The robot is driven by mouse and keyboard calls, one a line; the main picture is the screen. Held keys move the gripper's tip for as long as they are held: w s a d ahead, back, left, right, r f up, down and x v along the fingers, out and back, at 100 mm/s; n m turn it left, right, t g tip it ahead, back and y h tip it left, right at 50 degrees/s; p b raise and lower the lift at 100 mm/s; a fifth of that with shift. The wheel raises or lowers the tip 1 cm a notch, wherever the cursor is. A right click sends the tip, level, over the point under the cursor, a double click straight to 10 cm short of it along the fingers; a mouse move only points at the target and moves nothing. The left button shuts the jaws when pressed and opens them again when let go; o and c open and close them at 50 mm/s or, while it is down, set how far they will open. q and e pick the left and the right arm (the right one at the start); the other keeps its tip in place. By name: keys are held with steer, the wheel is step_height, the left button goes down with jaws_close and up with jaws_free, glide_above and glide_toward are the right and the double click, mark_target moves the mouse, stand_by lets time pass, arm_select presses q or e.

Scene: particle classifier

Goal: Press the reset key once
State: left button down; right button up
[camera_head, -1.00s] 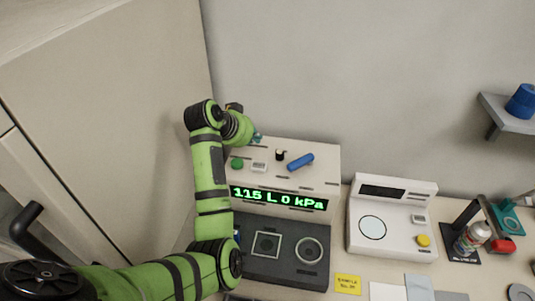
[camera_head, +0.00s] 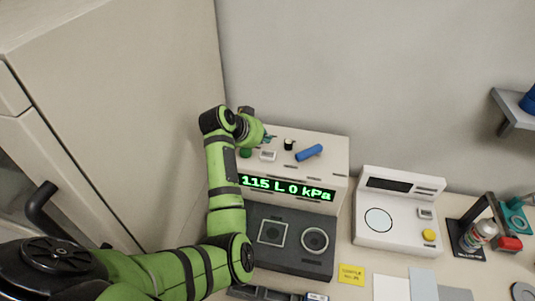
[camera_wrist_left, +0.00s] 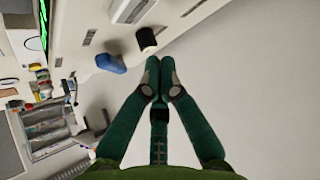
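The beige machine (camera_head: 318,170) has a green readout (camera_head: 288,188) showing "115 L 0 kPa". On its top are a green button (camera_head: 246,153), a small pale key (camera_head: 268,155), a black knob (camera_head: 289,144) and a blue cylinder (camera_head: 309,152). I cannot read which control is the reset key. My left gripper (camera_head: 268,138) is just above and behind the pale key in the head view. In the left wrist view its fingers (camera_wrist_left: 160,65) are together, with nothing seen between them. The black knob (camera_wrist_left: 146,40) and blue cylinder (camera_wrist_left: 110,62) show beyond them. My right gripper is not in view.
A white device (camera_head: 397,232) with a yellow button (camera_head: 429,236) stands to the right. A spray can (camera_head: 482,232) is farther right. A tall cabinet (camera_head: 130,90) stands at the left, and a shelf (camera_head: 515,108) juts from the wall. Paper notes lie in front.

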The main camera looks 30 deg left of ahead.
mark_target(265, 155)
arm_select(q)
step_height(265, 155, down, 3)
steer(key=shift+b, duration=0.75)
steer(key=shift+f, duration=0.2)
stand_by(0.7)
steer(key=shift+f, duration=0.4)
